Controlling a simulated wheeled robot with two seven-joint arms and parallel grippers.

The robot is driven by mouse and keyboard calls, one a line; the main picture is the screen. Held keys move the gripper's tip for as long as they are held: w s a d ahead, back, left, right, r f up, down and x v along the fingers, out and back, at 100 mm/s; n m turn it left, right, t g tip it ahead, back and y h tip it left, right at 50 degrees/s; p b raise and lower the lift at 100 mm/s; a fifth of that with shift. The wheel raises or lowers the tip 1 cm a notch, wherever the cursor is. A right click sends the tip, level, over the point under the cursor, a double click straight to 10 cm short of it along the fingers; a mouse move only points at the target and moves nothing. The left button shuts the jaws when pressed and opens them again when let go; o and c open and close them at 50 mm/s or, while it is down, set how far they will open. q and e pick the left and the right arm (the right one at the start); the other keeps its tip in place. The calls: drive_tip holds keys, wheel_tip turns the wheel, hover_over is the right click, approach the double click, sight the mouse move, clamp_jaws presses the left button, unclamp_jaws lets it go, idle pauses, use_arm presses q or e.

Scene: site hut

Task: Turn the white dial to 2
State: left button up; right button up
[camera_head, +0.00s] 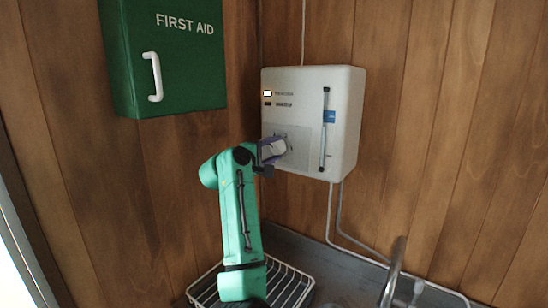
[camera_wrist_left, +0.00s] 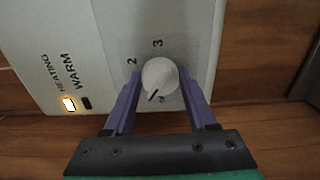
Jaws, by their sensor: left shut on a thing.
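The white dial (camera_wrist_left: 160,74) is on the front of a white wall-mounted heater box (camera_head: 343,110). In the left wrist view the numbers 2 and 3 are printed around it, and another mark beside it is too small to read. A dark pointer line on the dial points to the lower left of that view, away from the 2. My left gripper (camera_wrist_left: 160,82) has its purple fingers on both sides of the dial and is shut on it. In the head view this gripper (camera_head: 276,149) covers most of the dial. My right gripper is not in view.
The HEATING lamp (camera_wrist_left: 69,104) is lit and the WARM lamp (camera_wrist_left: 86,103) is dark. A green first aid cabinet (camera_head: 170,55) hangs at the upper left. A wire rack (camera_head: 290,283) and a tap (camera_head: 393,272) are below the box.

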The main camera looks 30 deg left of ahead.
use_arm(q)
drive_tip(key=m, duration=0.1)
drive_tip(key=m+b, duration=0.1)
drive_tip(key=m, duration=0.1)
drive_tip(key=m+b, duration=0.1)
drive_tip(key=shift+f+m, duration=0.3)
drive_tip(key=m+b, duration=0.1)
drive_tip(key=m, duration=0.2)
drive_tip(key=shift+m+b, duration=0.3)
drive_tip(key=shift+b, duration=0.1)
drive_tip(key=m+b, duration=0.1)
drive_tip(key=m, duration=0.3)
drive_tip(key=shift+m, duration=2.2)
drive_tip(key=o, duration=1.4)
drive_tip(key=shift+r, duration=0.1)
drive_tip(key=shift+a, duration=0.1)
